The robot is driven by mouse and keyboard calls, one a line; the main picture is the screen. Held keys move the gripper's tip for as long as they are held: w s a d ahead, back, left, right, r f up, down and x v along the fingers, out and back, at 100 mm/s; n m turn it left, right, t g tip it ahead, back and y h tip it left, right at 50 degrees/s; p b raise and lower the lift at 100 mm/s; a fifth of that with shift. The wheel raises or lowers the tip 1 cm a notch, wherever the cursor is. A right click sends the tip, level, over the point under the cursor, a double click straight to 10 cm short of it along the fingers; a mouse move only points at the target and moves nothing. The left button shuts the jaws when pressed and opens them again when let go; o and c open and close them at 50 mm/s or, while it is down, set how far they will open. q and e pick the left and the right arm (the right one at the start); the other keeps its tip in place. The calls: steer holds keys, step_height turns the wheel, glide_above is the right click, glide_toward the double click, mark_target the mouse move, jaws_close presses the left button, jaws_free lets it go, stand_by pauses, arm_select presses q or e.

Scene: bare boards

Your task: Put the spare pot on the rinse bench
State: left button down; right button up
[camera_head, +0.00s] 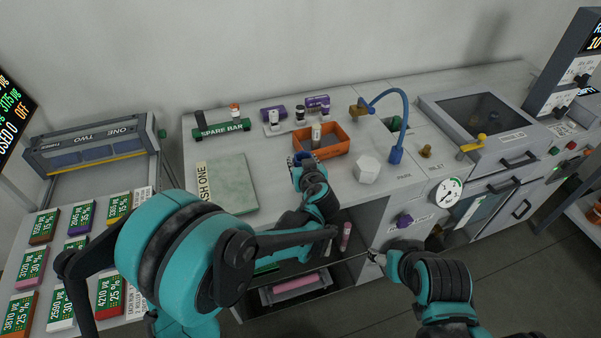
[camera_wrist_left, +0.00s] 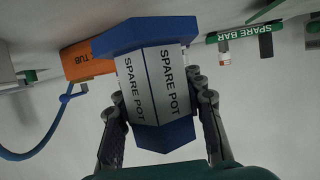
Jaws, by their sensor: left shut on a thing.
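The spare pot (camera_wrist_left: 158,85) is a grey six-sided pot with blue ends, lettered SPARE POT, in the left wrist view. My left gripper (camera_wrist_left: 160,125) is shut on it, one finger on each side. In the head view my left gripper (camera_head: 303,165) is over the front part of the grey bench (camera_head: 270,165), with a bit of the blue pot (camera_head: 300,158) showing at its tips. I cannot tell whether the pot touches the bench. My right gripper (camera_head: 376,257) is low in front of the bench; its jaw opening is unclear. No label reading rinse bench is legible.
An orange tub (camera_head: 325,148) stands just behind the left gripper. A white six-sided block (camera_head: 367,169) and a blue curved spout (camera_head: 400,115) are to its right. A pale green board (camera_head: 226,183) lies left. The green SPARE BAR rack (camera_head: 222,128) is at the back left.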

arm_select(q)
steer(key=shift+w+a+f, duration=0.1)
steer(key=shift+a+f, duration=0.1)
steer(key=shift+f+b, duration=1)
steer(key=shift+f, duration=0.85)
steer(key=shift+f, duration=0.2)
steer(key=c, duration=0.9)
jaws_free()
